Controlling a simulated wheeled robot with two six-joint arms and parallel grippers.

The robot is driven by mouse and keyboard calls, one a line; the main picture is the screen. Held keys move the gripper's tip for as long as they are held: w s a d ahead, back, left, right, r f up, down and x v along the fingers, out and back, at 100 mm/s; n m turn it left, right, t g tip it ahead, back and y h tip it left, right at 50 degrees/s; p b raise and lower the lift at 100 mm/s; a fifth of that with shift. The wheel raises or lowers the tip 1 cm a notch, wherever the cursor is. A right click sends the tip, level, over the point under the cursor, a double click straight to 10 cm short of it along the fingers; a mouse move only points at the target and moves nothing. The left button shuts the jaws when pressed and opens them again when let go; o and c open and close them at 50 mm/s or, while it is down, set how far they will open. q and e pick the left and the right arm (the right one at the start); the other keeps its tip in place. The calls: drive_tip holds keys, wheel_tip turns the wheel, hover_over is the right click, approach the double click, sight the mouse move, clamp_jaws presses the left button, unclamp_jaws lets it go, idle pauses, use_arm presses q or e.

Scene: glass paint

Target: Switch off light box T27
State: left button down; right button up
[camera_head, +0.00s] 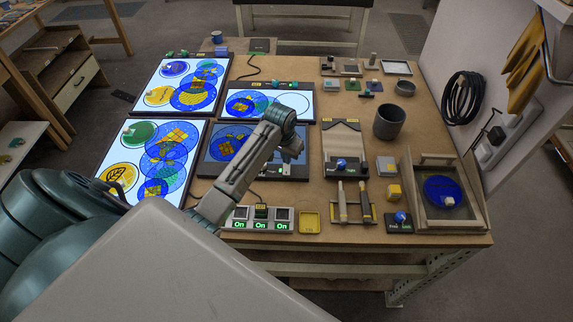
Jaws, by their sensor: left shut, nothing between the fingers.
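Several light boxes lie on the left half of the wooden table. The back left box (163,78), the front left box (190,143) and the back middle box (285,113) glow white under round blue, yellow and green glass pieces. The front middle box (225,151) looks dark, with blue and yellow glass on it. No label is readable as T27. A switch panel (262,227) at the front edge shows several green "On" signs. My left arm crosses the front middle box, and my left gripper (288,158) is shut and empty above that box's right part. My right gripper is out of view.
A grey cup (389,122), a tool rack (352,210), a small box with a blue knob (399,221) and a wooden tray with a blue disc (441,192) occupy the right half. A wall stands at right.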

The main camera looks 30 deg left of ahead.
sight(286, 166)
use_arm(q)
drive_tip(key=shift+f, duration=0.35)
idle(0.6)
drive_tip(key=shift+f+b, duration=0.3)
drive_tip(key=shift+f, duration=0.25)
drive_tip(key=shift+r, duration=0.1)
drive_tip(key=shift+r+p, duration=0.85)
drive_tip(key=shift+r, duration=2.6)
